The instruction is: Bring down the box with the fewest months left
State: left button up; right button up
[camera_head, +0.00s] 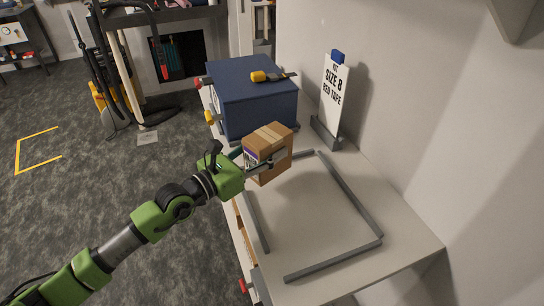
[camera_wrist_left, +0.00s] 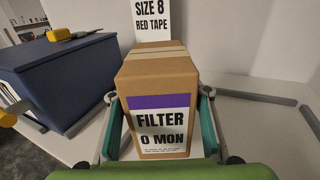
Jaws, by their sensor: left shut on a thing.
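A brown cardboard box (camera_head: 271,142) with a tan tape strip is between the fingers of my left gripper (camera_head: 264,162). The left wrist view shows the box (camera_wrist_left: 157,75) upright, with a purple-banded white label (camera_wrist_left: 160,125) reading "FILTER" and "0 MON". The lettering runs to the label's edges, so I cannot tell if the figure is whole. Teal finger pads grip both sides of the box. It is at the far left corner of a grey frame outline (camera_head: 345,190) on the pale counter (camera_head: 310,215). Whether its base touches the counter is unclear. My right gripper is out of view.
A blue case (camera_head: 255,105) with a yellow-handled tool (camera_head: 265,76) on top stands behind the box. An upright sign (camera_head: 334,95) reads "SIZE 8 RED TAPE". The area inside the grey frame is clear. A wall borders the counter on the right.

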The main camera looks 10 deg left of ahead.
pick_arm(q)
jog(key=f, duration=0.1)
jog(key=d+f, duration=0.1)
jog(key=f, duration=0.1)
jog(key=shift+d+f, duration=0.1)
jog(key=shift+f, duration=0.65)
jog(key=o, duration=1.2)
jog(key=shift+f, duration=0.1)
jog(key=shift+o, duration=0.2)
